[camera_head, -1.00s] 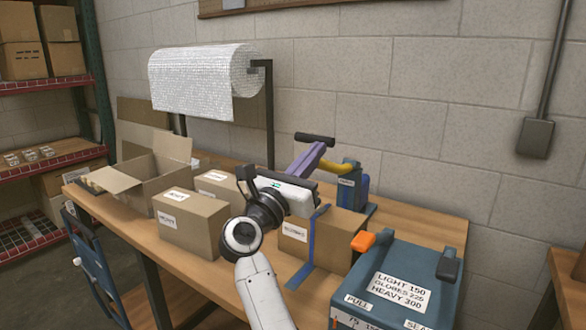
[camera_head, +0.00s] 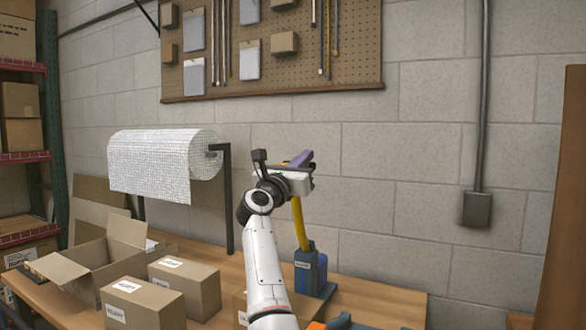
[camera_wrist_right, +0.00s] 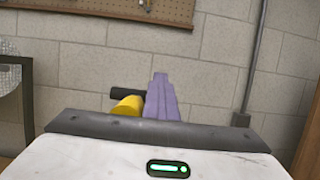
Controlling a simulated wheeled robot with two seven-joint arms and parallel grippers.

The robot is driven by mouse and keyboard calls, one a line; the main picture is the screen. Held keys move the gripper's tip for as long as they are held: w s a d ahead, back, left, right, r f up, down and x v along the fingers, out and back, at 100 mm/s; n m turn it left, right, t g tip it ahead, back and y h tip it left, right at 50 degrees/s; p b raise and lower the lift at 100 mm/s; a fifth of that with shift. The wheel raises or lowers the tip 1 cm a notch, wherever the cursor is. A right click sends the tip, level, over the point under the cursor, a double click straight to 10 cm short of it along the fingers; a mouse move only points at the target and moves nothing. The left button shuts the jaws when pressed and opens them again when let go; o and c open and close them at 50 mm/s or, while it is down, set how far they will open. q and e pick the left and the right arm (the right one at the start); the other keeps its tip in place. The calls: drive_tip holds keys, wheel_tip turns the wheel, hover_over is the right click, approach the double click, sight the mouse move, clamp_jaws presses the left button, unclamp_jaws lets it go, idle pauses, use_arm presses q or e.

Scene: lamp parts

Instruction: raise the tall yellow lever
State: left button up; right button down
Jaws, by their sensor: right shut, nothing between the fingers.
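The tall yellow lever (camera_head: 299,222) stands nearly upright, leaning slightly left, on its blue base (camera_head: 307,272) at the back of the workbench. Its top is hidden behind my right gripper (camera_head: 304,156) in the head view. The right gripper's purple fingers are shut and empty at the lever's upper end. In the right wrist view, the yellow lever (camera_wrist_right: 128,105) and a black bar end (camera_wrist_right: 126,92) show just left of the purple fingers (camera_wrist_right: 160,97). I cannot tell whether the fingers touch the lever. My left gripper is out of view.
Closed cardboard boxes (camera_head: 145,307) and an open box (camera_head: 92,265) stand left on the workbench (camera_head: 372,303). A white roll (camera_head: 165,163) hangs on a black stand behind them. A block wall with a pegboard (camera_head: 350,50) is behind; the space right of the lever is open.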

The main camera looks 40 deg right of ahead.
drive_tip(key=shift+f+x, duration=0.2)
drive_tip(key=shift+x, duration=1)
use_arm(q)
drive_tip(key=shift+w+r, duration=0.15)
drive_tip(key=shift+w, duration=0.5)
use_arm(e)
drive_tip(key=shift+w+d, duration=0.35)
drive_tip(key=shift+w, duration=0.05)
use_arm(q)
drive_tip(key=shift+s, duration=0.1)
use_arm(e)
drive_tip(key=shift+a, duration=0.1)
drive_tip(key=shift+r, duration=0.1)
